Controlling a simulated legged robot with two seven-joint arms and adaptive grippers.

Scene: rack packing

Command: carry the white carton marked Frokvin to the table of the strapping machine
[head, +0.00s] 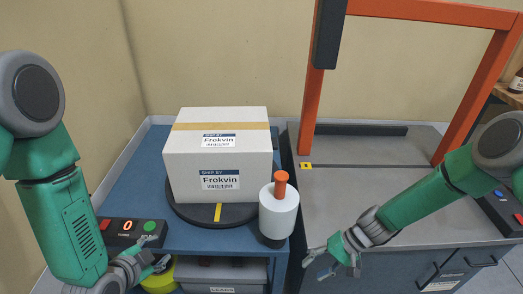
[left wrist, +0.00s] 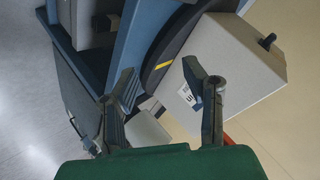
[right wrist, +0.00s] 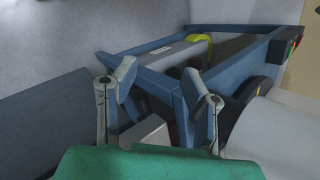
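The white carton marked Frokvin (head: 219,160) stands upright on a dark round turntable (head: 185,212) on a blue table. Tan tape runs over its top. The carton also shows in the left wrist view (left wrist: 238,60). My left gripper (head: 154,252) is open and empty, low in front of the blue table and left of the carton. My right gripper (head: 332,262) is open and empty, low at the front, right of the carton and apart from it. The strapping machine's grey table (head: 390,200) is at the right, under an orange arch (head: 309,110).
A white roll with an orange knob (head: 279,210) stands between the carton and the grey table. A control box (head: 132,232) with red and green buttons and a yellow tape roll (head: 158,278) are at the front left. A grey bin (head: 222,273) sits below the blue tabletop.

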